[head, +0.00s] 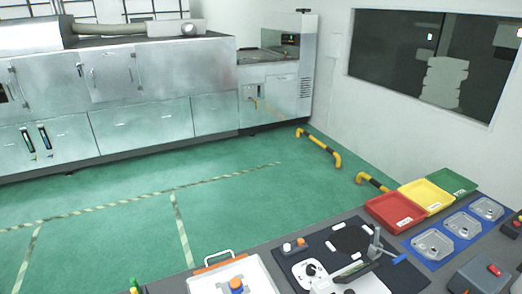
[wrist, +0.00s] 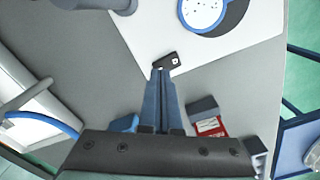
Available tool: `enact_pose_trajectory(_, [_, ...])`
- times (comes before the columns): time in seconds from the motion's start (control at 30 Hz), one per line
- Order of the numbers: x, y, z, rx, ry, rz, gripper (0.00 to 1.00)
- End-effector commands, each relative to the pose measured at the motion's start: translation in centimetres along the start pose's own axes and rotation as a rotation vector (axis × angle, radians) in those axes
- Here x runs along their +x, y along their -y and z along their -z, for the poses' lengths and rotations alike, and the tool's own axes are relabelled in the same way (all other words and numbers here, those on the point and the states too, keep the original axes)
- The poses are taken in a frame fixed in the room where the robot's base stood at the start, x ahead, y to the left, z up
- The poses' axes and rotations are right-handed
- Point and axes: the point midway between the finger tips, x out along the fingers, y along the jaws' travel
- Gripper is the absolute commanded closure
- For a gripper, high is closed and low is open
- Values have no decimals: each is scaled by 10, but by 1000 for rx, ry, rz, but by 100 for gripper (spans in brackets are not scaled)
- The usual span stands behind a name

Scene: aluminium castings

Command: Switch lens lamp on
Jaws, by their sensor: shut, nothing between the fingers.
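In the wrist view my gripper (wrist: 160,76) points away from the camera with its two blue-grey fingers together and nothing between them. A small black block with a white mark (wrist: 168,60), which looks like a switch, lies just beyond the fingertips on a white surface. The tips are at or very close to its near edge; I cannot tell whether they touch. I cannot make out the lens lamp for certain, nor whether any lamp is lit. My gripper is not recognisable in the head view.
A round white disc with a blue rim (wrist: 203,12) lies beyond the block. A red and grey item (wrist: 210,122) is right of the fingers. In the head view, red (head: 395,212), yellow (head: 427,197) and green (head: 453,183) trays line the bench's far edge beside castings (head: 433,244).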

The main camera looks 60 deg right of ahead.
Motion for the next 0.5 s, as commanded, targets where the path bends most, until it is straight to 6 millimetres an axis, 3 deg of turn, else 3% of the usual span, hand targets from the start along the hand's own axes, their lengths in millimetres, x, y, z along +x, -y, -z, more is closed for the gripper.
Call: enact_pose_trajectory(0.5, [8, 0, 0, 0, 0, 0, 100])
